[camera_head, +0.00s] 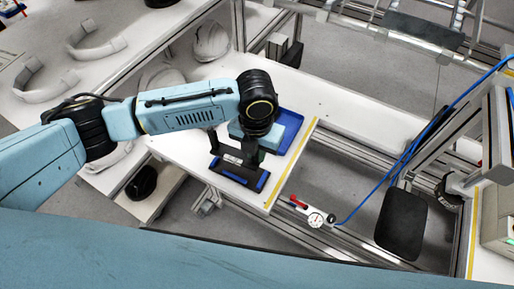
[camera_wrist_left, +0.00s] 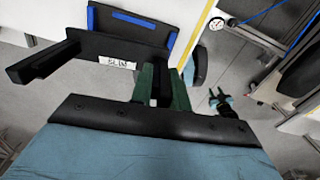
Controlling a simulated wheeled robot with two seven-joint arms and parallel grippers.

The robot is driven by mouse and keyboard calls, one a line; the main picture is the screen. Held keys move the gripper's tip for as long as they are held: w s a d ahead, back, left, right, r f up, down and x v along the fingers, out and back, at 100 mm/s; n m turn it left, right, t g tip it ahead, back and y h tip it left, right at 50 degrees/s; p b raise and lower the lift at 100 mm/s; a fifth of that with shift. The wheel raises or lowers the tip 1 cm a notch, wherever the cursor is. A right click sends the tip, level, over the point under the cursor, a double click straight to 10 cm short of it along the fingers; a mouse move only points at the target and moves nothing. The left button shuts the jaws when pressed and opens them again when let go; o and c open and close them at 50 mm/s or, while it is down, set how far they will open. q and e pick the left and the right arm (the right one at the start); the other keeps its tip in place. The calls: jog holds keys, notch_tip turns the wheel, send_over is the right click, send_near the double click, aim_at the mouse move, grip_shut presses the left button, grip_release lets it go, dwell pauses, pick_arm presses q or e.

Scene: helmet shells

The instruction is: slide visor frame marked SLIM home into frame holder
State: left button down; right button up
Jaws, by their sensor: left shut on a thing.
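The visor frame (camera_wrist_left: 90,44) is a dark U-shaped part with a white label reading SLIM, seen in the left wrist view; it also shows in the head view (camera_head: 224,151).
A blue tray (camera_head: 290,128) lies behind my left gripper. White helmet shells (camera_head: 211,41) and pale curved parts (camera_head: 95,40) stand at the back left. A dial gauge (camera_head: 316,218) and a blue cable are to the right, past the bench's yellow-striped edge.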

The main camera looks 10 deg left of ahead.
aim_at(257, 164)
pick_arm(q)
jog(key=shift+d+f+m, duration=0.1)
jog(key=shift+d+m, duration=0.05)
jog(key=shift+m, duration=0.25)
jog(key=shift+p, duration=0.4)
jog(key=shift+f+b, duration=1.65)
jog(key=shift+f, duration=1.2)
jog(key=shift+p, duration=0.95)
jog(key=shift+f+b, duration=0.75)
jog(key=shift+f, duration=0.45)
jog(key=c, duration=1.3)
grip_release()
